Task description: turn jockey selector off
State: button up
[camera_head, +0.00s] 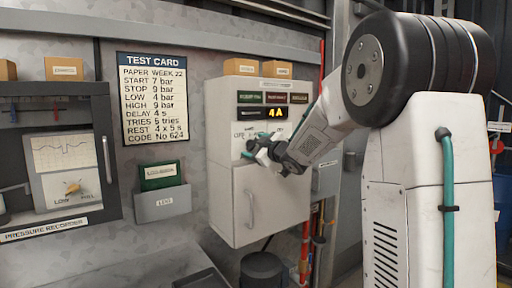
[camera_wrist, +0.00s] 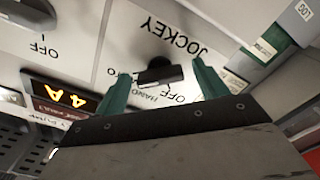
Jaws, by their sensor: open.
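The jockey selector (camera_wrist: 160,72) is a dark knob on a pale panel in the wrist view, under the upside-down JOCKEY label (camera_wrist: 175,37). Its bar lies nearly crosswise in the picture; I cannot tell for sure which mark it points at. The OFF and HAND lettering is beside it, and another word at the left is partly hidden by a finger. My gripper (camera_wrist: 161,82) is open, with one teal fingertip on each side of the knob. Contact is not clear. In the head view my gripper (camera_head: 262,148) is at the white control cabinet (camera_head: 230,190) and hides the knob.
A second selector (camera_wrist: 32,8) with an OFF mark is nearby. The lit display (camera_head: 275,113) reads 4A. The test card (camera_head: 153,100), log holder (camera_head: 163,203) and pressure recorder (camera_head: 58,150) are to the left. A black drum (camera_head: 264,268) stands below the cabinet.

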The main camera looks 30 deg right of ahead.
jog(key=c, duration=1)
jog(key=shift+n, duration=0.3)
jog(key=n, duration=0.4)
jog(key=shift+n, duration=0.3)
jog(key=n, duration=0.9)
jog(key=shift+n, duration=0.4)
jog(key=n, duration=0.4)
jog(key=shift+n, duration=0.3)
jog(key=shift+f, duration=0.1)
